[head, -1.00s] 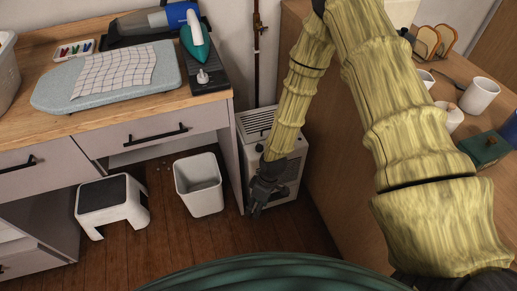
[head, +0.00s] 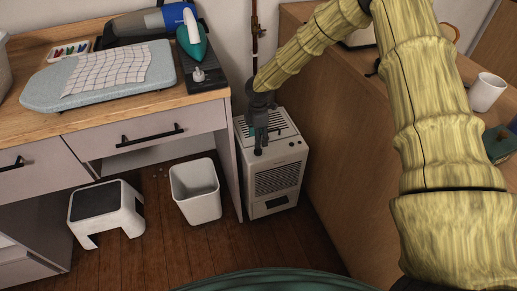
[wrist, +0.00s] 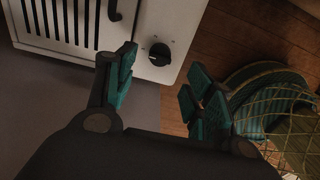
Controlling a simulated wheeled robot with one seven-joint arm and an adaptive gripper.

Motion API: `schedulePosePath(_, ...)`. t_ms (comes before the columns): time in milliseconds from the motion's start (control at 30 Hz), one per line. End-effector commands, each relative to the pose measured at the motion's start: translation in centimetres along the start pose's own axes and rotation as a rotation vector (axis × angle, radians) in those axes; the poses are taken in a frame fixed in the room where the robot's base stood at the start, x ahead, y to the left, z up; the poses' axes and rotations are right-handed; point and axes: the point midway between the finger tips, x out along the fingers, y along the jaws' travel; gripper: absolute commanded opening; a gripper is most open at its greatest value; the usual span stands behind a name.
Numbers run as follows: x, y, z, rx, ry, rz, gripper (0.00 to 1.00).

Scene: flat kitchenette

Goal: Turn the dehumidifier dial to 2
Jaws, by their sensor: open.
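The dehumidifier (head: 276,178) is a pale box on the floor between the drawer desk and the wooden cabinet. In the wrist view its slotted top (wrist: 62,22) carries a round black dial (wrist: 160,54) near a corner. Small marks surround the dial, but I cannot read its numbers or setting. My gripper (head: 258,148) points down over the dehumidifier's top in the head view and hides part of it. In the wrist view my gripper (wrist: 161,68) is open and empty, its teal-padded fingers apart, with the dial showing between and beyond the tips. I see no contact.
A white bin (head: 196,191) and a step stool (head: 107,210) stand left of the dehumidifier. The desk (head: 165,130) and wooden cabinet (head: 350,150) flank it closely. Floor in front is clear.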

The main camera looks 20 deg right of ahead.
Motion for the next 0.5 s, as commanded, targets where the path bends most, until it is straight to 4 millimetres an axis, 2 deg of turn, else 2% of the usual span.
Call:
schedulePosePath(200,3.6,-0.1,-0.1,0.001,0.001,-0.002,0.53)
schedulePosePath(500,6.4,0.0,-0.1,0.002,0.001,0.000,0.53)
